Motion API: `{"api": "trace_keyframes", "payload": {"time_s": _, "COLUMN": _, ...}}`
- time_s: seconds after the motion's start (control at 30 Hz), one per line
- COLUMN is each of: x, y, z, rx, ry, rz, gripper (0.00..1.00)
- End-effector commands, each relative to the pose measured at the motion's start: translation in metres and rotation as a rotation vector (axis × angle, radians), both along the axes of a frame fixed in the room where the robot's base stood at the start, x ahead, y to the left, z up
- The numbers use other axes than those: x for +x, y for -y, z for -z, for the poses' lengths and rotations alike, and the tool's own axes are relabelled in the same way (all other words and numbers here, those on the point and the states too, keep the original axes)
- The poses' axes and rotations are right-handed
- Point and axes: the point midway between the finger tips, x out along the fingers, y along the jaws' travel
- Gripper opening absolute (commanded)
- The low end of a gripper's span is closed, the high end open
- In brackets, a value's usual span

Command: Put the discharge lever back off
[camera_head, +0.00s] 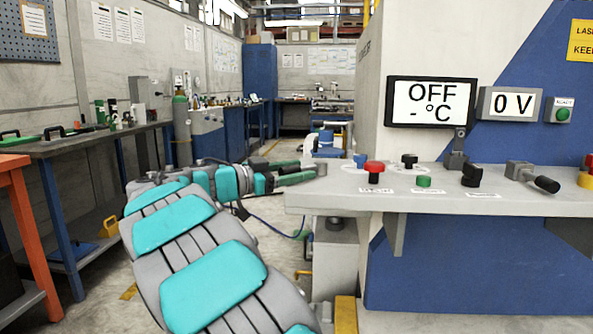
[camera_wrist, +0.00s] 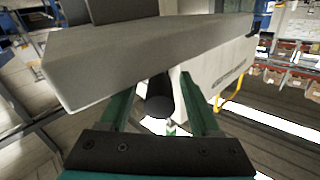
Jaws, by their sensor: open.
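A lever with a grey block and a black handle (camera_head: 546,184) sits at the right of the grey console shelf (camera_head: 430,201). Its handle points right and slightly toward me. The labels are too small to read, so I cannot tell for sure that it is the discharge lever. My gripper (camera_head: 306,174) is open at the shelf's left end, far left of this lever. In the wrist view my gripper's green fingers (camera_wrist: 156,90) are spread, with a dark cylinder (camera_wrist: 159,98) visible between them. I cannot tell what it is or whether it is touched.
A red button (camera_head: 374,167), a green button (camera_head: 424,181) and black knobs (camera_head: 471,175) stand on the shelf. Above, one screen (camera_head: 432,101) reads OFF and another (camera_head: 510,104) reads 0 V. A workbench (camera_head: 80,145) stands at the left. Floor shows between bench and console.

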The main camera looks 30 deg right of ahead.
Motion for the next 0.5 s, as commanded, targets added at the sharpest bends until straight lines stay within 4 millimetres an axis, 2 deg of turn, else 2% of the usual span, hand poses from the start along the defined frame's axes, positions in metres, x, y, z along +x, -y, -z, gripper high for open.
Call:
{"api": "trace_keyframes", "payload": {"time_s": 0.07, "x": -0.0001, "y": -0.0001, "z": 0.0, "rx": 0.0, "ry": 0.0, "rz": 0.0, "gripper": 0.61}}
{"api": "trace_keyframes", "payload": {"time_s": 0.5, "x": 0.0, "y": -0.0003, "z": 0.0, "rx": 0.0, "ry": -0.001, "rz": 0.0, "gripper": 0.12}}
